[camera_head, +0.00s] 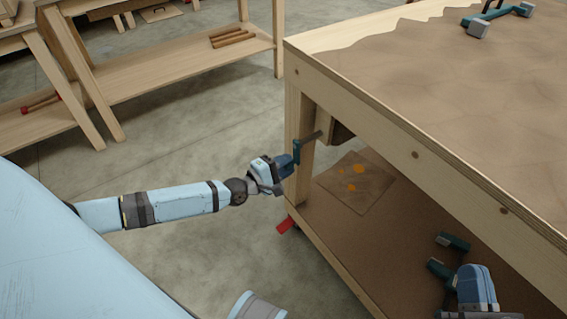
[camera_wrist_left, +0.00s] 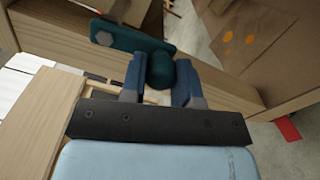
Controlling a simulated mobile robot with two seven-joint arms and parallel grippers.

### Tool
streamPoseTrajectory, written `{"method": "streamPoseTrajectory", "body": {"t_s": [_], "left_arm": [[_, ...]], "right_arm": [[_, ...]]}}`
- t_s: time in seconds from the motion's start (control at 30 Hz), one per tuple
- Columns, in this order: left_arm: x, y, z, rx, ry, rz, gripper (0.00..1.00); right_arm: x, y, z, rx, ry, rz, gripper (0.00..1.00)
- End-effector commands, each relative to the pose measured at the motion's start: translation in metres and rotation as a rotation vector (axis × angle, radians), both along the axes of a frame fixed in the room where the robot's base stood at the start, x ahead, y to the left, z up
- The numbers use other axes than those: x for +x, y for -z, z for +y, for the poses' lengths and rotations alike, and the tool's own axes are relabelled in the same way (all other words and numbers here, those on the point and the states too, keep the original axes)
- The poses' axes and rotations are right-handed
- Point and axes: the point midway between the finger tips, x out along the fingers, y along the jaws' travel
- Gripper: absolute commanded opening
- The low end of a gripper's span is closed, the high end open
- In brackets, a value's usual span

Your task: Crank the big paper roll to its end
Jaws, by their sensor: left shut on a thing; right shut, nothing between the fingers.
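A teal crank sticks out beside the workbench's left leg in the head view, its arm (camera_head: 297,152) hanging below a grey shaft (camera_head: 312,136). My left gripper (camera_head: 287,166) is shut on the crank's knob. In the left wrist view the round teal knob (camera_wrist_left: 160,70) sits between the fingers of my left gripper (camera_wrist_left: 160,86), with the flat crank arm (camera_wrist_left: 125,37) beyond it. Brown paper (camera_head: 440,95) with a wavy edge lies over the bench top. The roll itself is mostly hidden under the top. My right gripper (camera_head: 470,284) is shut and empty at the lower right.
The workbench's lower shelf (camera_head: 335,253) carries a stained sheet (camera_head: 357,182). Teal pieces (camera_head: 452,242) show near my right gripper. A teal tool (camera_head: 495,16) lies on the bench top. Another wooden bench (camera_head: 180,72) stands behind at left, with bare concrete floor between.

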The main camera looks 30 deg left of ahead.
Motion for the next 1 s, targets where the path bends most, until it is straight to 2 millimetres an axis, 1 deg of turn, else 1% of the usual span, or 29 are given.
{"method": "streamPoseTrajectory", "body": {"t_s": [0.23,0.67,0.7,0.77,0.8,1.0], "left_arm": [[-0.0021,0.0007,-0.0036,-0.056,0.001,0.025,0.05],[-0.0023,0.0006,-0.004,-0.064,0.001,0.029,0.05],[-0.0023,0.0006,-0.004,-0.064,0.002,0.029,0.31],[-0.0023,0.0005,-0.004,-0.063,0.001,0.029,0.45],[-0.0022,0.0004,-0.0039,-0.063,0.001,0.028,0.54],[-0.0017,0.0,-0.0037,-0.063,0.0,0.027,0.54]], "right_arm": [[0.0004,0.0043,-0.0009,-0.009,0.0,0.015,0.0],[0.0013,0.0054,-0.0026,-0.013,0.004,0.015,0.0],[0.0013,0.0056,-0.0025,-0.013,0.004,0.015,0.0],[0.0013,0.0058,-0.0025,-0.013,0.004,0.016,0.0],[0.0013,0.006,-0.0024,-0.013,0.004,0.016,0.0],[0.0011,0.0061,-0.0019,-0.012,0.003,0.016,0.0]]}}
